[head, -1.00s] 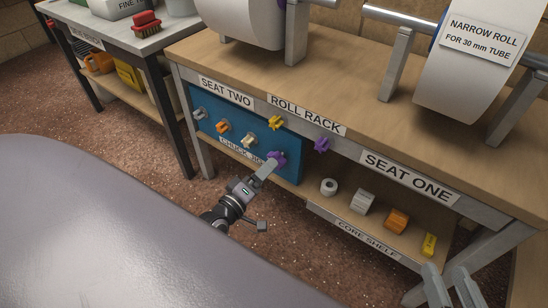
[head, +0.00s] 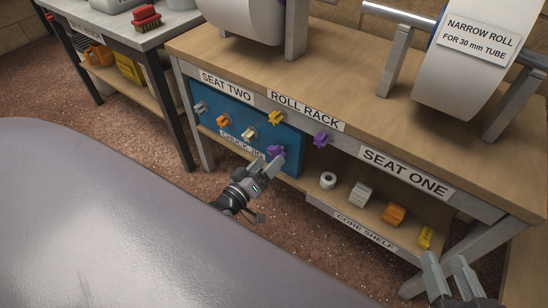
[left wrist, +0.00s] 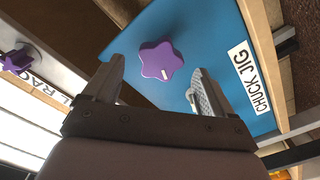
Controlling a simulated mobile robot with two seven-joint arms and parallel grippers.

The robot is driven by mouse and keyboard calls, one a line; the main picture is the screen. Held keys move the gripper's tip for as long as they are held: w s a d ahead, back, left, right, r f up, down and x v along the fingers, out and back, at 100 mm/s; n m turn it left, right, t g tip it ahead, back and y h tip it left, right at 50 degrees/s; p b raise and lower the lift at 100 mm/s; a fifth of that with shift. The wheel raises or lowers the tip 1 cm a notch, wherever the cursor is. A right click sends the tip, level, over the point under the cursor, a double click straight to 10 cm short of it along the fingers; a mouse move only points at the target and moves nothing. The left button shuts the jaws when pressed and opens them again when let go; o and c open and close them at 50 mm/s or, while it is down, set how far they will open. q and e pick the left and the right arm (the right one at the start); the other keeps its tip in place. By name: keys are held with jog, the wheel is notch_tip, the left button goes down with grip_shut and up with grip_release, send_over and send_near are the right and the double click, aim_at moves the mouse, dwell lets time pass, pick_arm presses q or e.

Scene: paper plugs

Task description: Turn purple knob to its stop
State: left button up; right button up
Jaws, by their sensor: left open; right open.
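A purple star-shaped knob (head: 276,153) sits at the lower right of the blue chuck jig panel (head: 290,134). My left gripper (head: 267,165) is open, right at this knob. In the left wrist view the knob (left wrist: 160,61) shows between the two spread fingers (left wrist: 158,70), with gaps on both sides. It has a small white mark near its lower edge. A second purple knob (head: 320,140) sits on the bench frame right of the panel; it also shows in the left wrist view (left wrist: 17,60). My right gripper (head: 446,262) is open and empty at the lower right.
Yellow (head: 275,118), cream (head: 249,132), orange (head: 223,121) and grey (head: 201,107) knobs share the panel. The bench top (head: 340,83) overhangs above. Open floor lies left of my left gripper.

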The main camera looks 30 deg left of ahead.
pick_arm(q)
jog(key=shift+w+d+b, duration=0.15)
jog(key=shift+w+b, duration=0.4)
jog(key=shift+w, duration=0.85)
jog(key=c, duration=1)
jog(key=shift+c, duration=0.2)
